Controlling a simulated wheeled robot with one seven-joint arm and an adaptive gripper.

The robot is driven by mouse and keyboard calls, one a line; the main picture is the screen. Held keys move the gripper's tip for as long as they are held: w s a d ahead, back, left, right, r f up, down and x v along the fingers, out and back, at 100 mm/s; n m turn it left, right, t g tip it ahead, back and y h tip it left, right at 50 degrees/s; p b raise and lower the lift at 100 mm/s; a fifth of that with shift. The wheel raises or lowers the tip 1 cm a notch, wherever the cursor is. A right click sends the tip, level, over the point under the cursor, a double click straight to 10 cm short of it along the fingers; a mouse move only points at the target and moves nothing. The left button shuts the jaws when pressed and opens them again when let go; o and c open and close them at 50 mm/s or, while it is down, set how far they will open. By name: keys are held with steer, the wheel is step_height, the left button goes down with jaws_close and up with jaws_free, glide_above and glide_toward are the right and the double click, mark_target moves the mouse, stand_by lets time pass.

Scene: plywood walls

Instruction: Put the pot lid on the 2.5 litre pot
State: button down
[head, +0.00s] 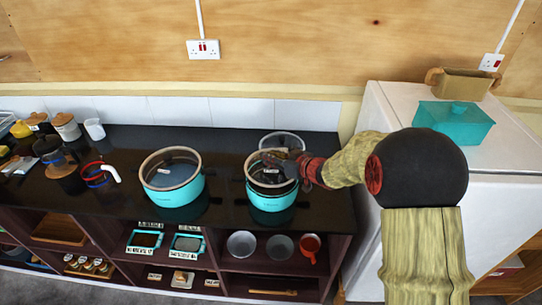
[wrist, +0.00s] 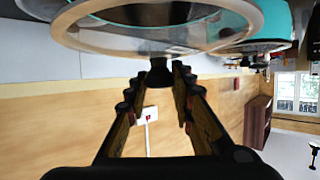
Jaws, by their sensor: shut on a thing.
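My gripper (head: 299,172) is shut on the dark knob (wrist: 158,73) of the pot lid, a glass disc with a beige rim (wrist: 85,43). In the head view the lid (head: 251,166) is over the right-hand teal pot (head: 271,201) on the black counter. My gripper hides part of both. I cannot tell whether the lid touches the pot's rim. Teal shows beyond the lid in the wrist view. A second, wider teal pot (head: 175,197) with a beige rim stands to the left. The pots' markings are too small to read.
A clear round glass item (head: 283,139) lies behind the right pot. A white cabinet (head: 372,118) bounds the counter at right. Counter between the pots is clear.

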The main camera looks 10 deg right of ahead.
steer(key=shift+r+p, duration=0.15)
steer(key=shift+p, duration=0.15)
steer(key=shift+s, duration=0.1)
steer(key=shift+f+b, duration=0.8)
steer(key=shift+f, duration=1.1)
steer(key=shift+f, duration=0.65)
steer(key=c, duration=1.5)
jaws_free()
steer(key=shift+c, duration=0.2)
steer(key=shift+o, duration=0.4)
steer(key=shift+s, duration=0.1)
